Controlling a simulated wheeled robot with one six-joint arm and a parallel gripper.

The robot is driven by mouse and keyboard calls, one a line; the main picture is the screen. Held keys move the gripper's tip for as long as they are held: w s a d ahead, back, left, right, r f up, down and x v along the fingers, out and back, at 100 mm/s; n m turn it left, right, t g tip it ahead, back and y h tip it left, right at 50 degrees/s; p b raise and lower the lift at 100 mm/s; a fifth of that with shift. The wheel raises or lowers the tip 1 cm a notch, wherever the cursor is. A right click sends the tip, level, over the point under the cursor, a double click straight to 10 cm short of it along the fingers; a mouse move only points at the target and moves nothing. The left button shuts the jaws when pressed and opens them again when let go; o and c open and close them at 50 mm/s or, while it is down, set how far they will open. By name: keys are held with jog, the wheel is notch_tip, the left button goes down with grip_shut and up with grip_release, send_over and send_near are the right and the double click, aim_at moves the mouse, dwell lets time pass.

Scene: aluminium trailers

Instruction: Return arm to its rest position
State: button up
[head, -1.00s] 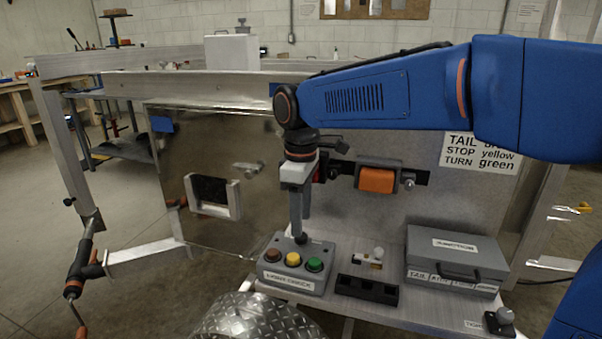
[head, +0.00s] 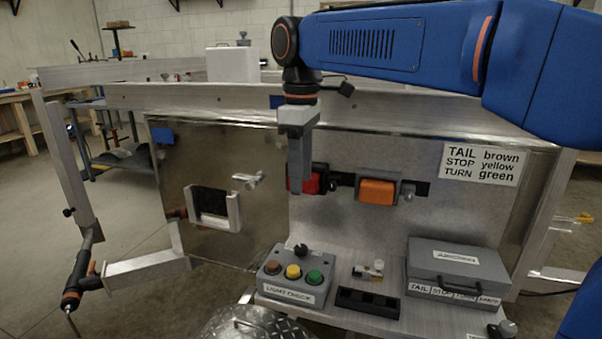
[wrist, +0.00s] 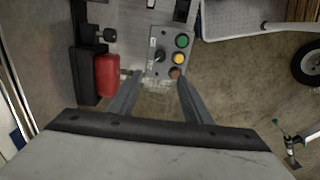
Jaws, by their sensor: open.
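My gripper (head: 299,180) hangs from my blue arm, pointing down in front of the upright metal panel, just in front of the red lamp (head: 312,181). In the wrist view its two fingers (wrist: 155,85) stand apart with nothing between them. The grey light check box (head: 297,277), with brown, yellow and green buttons and a black knob behind them, sits on the shelf below my gripper. A clear gap lies between the fingertips and the box. In the wrist view the box (wrist: 169,45) shows beyond the fingers, and the red lamp (wrist: 107,75) is to their left.
An orange lamp (head: 377,191) is mounted right of the red one. A grey junction case (head: 457,268) and a black slotted holder (head: 367,302) are on the shelf. A label sign (head: 483,163) is on the panel. The trailer rail (head: 190,97) runs behind my arm.

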jog(key=s+d+f+m+t, duration=0.2)
jog(key=s+d+f+m, duration=0.4)
jog(key=d, duration=0.5)
jog(key=s+d+f+m+t, duration=0.1)
jog(key=s+d+f+m, duration=0.3)
jog(key=s+d+f, duration=0.55)
jog(key=s+d+f+m+t, duration=0.1)
jog(key=s+d+f+m, duration=0.3)
jog(key=s+d+f, duration=0.1)
jog(key=shift+s+d+f+t, duration=0.2)
jog(key=shift+d+f+t, duration=0.3)
jog(key=shift+f, duration=0.45)
jog(key=shift+d, duration=0.1)
